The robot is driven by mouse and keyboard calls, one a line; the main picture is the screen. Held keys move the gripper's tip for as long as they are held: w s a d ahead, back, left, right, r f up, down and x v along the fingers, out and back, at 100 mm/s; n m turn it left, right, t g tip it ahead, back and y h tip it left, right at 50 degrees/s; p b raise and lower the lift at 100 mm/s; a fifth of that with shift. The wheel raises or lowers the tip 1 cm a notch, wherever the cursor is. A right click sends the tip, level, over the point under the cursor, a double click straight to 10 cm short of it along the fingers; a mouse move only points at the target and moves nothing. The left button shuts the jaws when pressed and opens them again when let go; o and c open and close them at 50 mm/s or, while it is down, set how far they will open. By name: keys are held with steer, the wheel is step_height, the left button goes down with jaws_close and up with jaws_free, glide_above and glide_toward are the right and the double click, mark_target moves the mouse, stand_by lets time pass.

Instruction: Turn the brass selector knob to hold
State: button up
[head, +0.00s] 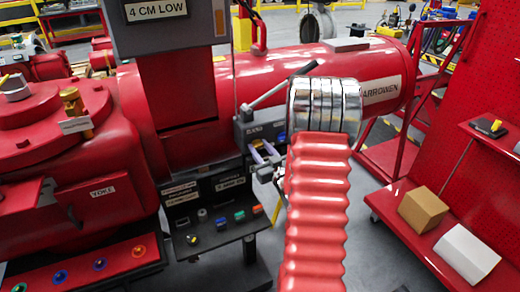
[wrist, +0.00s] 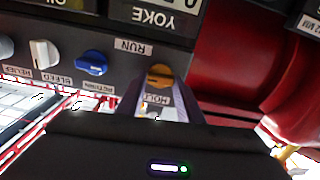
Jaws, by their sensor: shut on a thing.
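The brass selector knob (wrist: 160,75) is on a dark panel in the wrist view, which shows the labels upside down. A RUN label (wrist: 132,47) lies at its upper left and a HOLD label (wrist: 157,98) just below it. I cannot tell exactly which label the knob points to. In the head view my gripper (head: 263,153) is at the dark control box beside the red cylinder; the knob is not clear there.
A blue knob (wrist: 92,63) and a white knob (wrist: 44,54) sit left of the brass one in the wrist view. A YOKE label (wrist: 155,17) is above. In the head view, a dark shelf with small coloured parts (head: 220,222) lies below my gripper.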

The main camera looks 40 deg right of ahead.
steer(key=shift+c, duration=1.1)
steer(key=shift+n, duration=0.4)
steer(key=n, duration=0.3)
steer(key=shift+a+n, duration=0.1)
steer(key=shift+n, duration=0.2)
steer(key=n, duration=0.3)
steer(key=shift+f+n, duration=0.1)
steer(key=shift+n, duration=0.2)
steer(key=n, duration=0.4)
steer(key=shift+a+f, duration=0.1)
steer(key=shift+a, duration=0.05)
steer(key=shift+a+f+n, duration=0.1)
steer(key=shift+n, duration=2.1)
